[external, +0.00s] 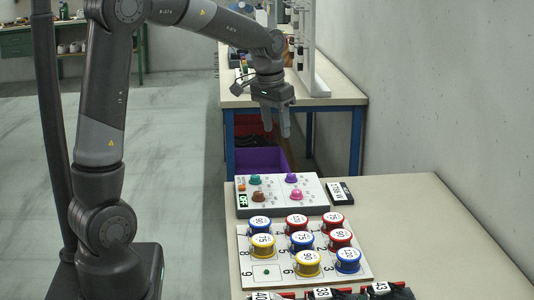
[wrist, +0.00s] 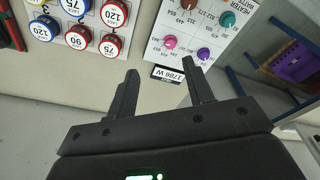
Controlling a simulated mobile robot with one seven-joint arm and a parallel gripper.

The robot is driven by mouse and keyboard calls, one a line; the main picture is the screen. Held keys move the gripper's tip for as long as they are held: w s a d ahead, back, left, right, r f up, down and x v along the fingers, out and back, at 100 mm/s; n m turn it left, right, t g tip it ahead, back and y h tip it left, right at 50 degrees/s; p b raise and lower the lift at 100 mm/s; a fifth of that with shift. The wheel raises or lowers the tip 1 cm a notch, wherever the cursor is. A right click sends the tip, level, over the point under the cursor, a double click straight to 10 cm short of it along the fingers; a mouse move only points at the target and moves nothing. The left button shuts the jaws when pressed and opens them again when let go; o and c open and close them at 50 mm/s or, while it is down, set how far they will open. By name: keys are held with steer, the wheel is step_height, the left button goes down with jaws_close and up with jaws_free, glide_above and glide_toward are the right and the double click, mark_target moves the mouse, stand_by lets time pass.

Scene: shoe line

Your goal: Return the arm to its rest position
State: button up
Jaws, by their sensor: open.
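My arm (external: 105,90) rises at the left of the external view and reaches over to the right. My gripper (external: 277,120) points down above the near edge of the far table and the gap before the near table. In the wrist view my gripper (wrist: 160,90) shows its two fingers spread apart with nothing between them. The control panel with coloured knobs (external: 279,194) lies on the near table, below and in front of the gripper. It also shows in the wrist view (wrist: 180,28), beyond the fingers.
A board (external: 246,273) with several numbered round cans stands on the near table (external: 440,240), beside labelled dark items (external: 385,290) at its front edge. A small display (external: 340,193) lies by the panel. A purple bin (external: 262,160) sits under the far table (external: 340,92). A wall is at right.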

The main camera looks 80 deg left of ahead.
steer(key=s+d+r+m+t, duration=0.1)
steer(key=s+d+r+m, duration=0.1)
steer(key=d, duration=0.7)
steer(key=s+d+r+m+t, duration=0.1)
steer(key=s+d+r, duration=0.15)
steer(key=d, duration=0.65)
steer(key=s+d+f+m+t, duration=0.1)
steer(key=s+d+m, duration=0.3)
steer(key=s+d, duration=0.6)
steer(key=shift+d+t+h, duration=0.4)
steer(key=shift+d+t, duration=0.2)
steer(key=shift+d, duration=0.4)
steer(key=shift+f, duration=0.1)
